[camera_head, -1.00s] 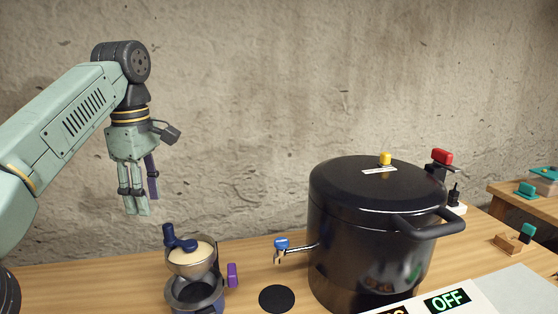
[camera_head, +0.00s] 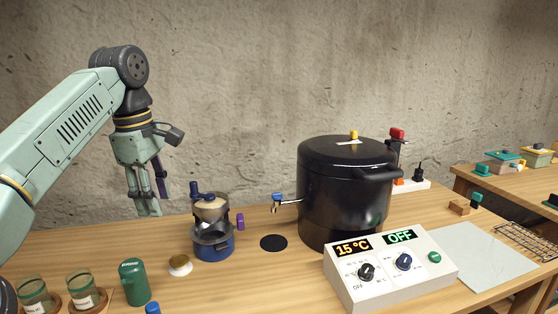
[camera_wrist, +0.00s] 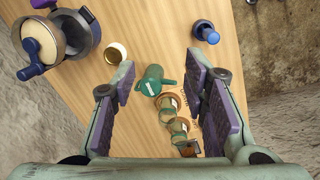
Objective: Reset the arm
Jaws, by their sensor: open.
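My arm is raised at the left of the head view, with my gripper (camera_head: 147,208) pointing down in front of the stone wall. It is above the table (camera_head: 240,282), to the left of the blue food mill (camera_head: 212,243). In the wrist view my gripper (camera_wrist: 163,88) is open, with its two purple finger pads wide apart and nothing between them at their height. Below, between the fingers, a green lidded can (camera_wrist: 153,82) and glass jars (camera_wrist: 172,122) stand on the table.
A large black pot (camera_head: 345,195) with a tap stands mid-table. In front is a control box (camera_head: 390,275) reading 15 °C and OFF. A black disc (camera_head: 273,243) lies beside the pot. A round white-and-gold piece (camera_head: 180,265) and a blue-topped item (camera_wrist: 206,32) are near the can.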

